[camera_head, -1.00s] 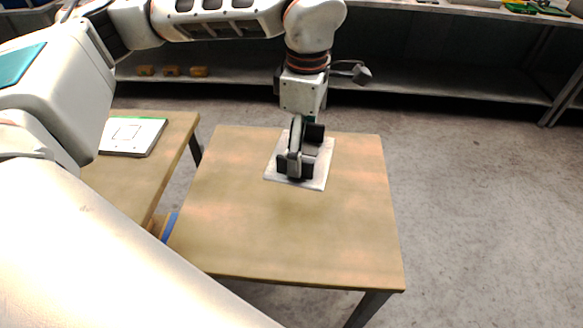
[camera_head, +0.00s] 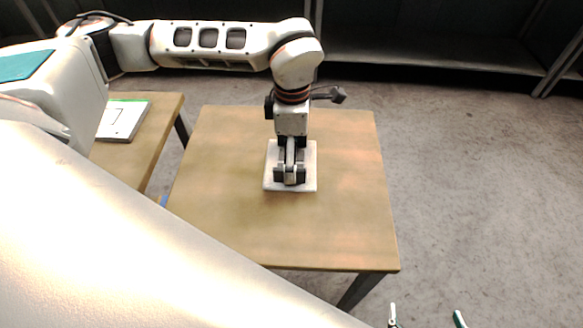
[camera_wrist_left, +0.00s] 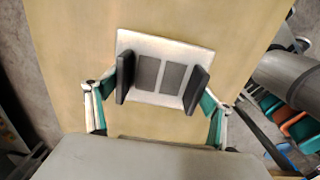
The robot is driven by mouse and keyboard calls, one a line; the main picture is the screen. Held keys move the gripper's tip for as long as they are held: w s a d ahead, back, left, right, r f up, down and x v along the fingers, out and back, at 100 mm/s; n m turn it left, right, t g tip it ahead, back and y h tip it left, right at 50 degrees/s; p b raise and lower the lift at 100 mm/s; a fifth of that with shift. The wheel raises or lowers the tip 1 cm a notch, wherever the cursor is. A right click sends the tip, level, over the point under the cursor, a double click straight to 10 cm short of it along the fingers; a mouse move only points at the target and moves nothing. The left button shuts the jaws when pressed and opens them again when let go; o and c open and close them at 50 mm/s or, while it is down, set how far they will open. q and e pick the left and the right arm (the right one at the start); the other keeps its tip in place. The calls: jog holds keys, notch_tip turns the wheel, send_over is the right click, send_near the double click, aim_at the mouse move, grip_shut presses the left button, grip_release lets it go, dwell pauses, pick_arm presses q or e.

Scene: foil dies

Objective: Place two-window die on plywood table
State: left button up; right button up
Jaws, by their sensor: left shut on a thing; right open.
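The two-window die (camera_head: 311,172) is a pale square plate over the far middle part of the plywood table (camera_head: 230,215). In the left wrist view the die (camera_wrist_left: 150,47) shows two dark grey windows side by side. My left gripper (camera_head: 290,178) points down at it and is shut on it, its dark pads on either side of the windows, as the left wrist view shows (camera_wrist_left: 161,86). I cannot tell whether the die's underside touches the wood. My right gripper (camera_head: 427,318) is open and empty at the bottom edge; only its fingertips show.
A second table (camera_head: 165,112) stands at the left with another white plate (camera_head: 122,122) on it. A grey shelf (camera_head: 430,62) runs along the back. The plywood table's front and right parts are clear. Bare floor lies to the right.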

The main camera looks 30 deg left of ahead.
pick_arm(q)
jog(key=shift+f, duration=2.9)
jog(key=shift+f, duration=0.1)
jog(key=o, duration=1.6)
notch_tip(320, 180, up, 12)
jog(key=shift+r, duration=0.1)
jog(key=shift+d, duration=0.15)
